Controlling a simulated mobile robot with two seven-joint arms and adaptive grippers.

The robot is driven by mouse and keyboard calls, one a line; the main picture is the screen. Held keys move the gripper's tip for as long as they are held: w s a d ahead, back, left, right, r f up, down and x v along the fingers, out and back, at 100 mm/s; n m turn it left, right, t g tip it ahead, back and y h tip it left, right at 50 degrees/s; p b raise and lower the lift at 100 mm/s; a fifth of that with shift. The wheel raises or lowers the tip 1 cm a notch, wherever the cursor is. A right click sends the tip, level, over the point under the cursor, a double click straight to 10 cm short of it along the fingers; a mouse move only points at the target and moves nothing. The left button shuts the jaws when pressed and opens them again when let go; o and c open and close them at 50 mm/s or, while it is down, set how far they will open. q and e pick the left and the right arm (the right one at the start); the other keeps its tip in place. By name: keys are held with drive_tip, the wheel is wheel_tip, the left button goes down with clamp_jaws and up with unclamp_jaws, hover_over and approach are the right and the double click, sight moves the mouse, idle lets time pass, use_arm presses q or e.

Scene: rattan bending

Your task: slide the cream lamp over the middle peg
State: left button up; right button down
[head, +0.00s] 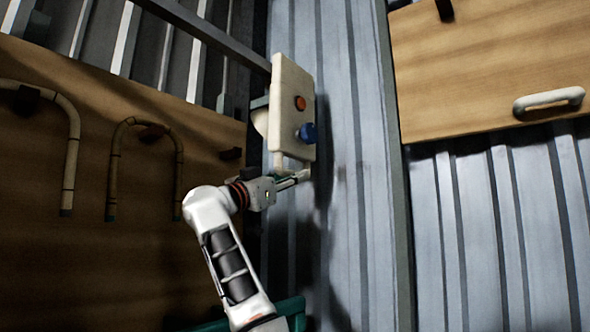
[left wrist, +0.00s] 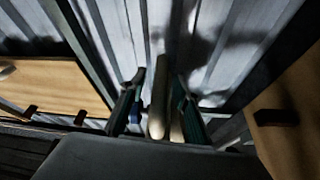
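In the left wrist view, a cream bar (left wrist: 158,95) stands between the fingers of my left gripper (left wrist: 160,100), with visible gaps on both sides. The left gripper looks open. I cannot tell which peg is the middle one. My right gripper is not in view.
A wooden board (head: 105,100) at the left carries bent canes on dark pegs, one being this peg (head: 150,132). Another wooden board (head: 490,60) at the right carries a cream loop (head: 548,98). Ribbed metal wall (head: 365,200) lies between them. A dark bar (head: 205,33) crosses the top.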

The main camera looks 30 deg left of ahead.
use_arm(q)
drive_tip(key=shift+x, duration=0.85)
drive_tip(key=shift+w, duration=0.15)
clamp_jaws()
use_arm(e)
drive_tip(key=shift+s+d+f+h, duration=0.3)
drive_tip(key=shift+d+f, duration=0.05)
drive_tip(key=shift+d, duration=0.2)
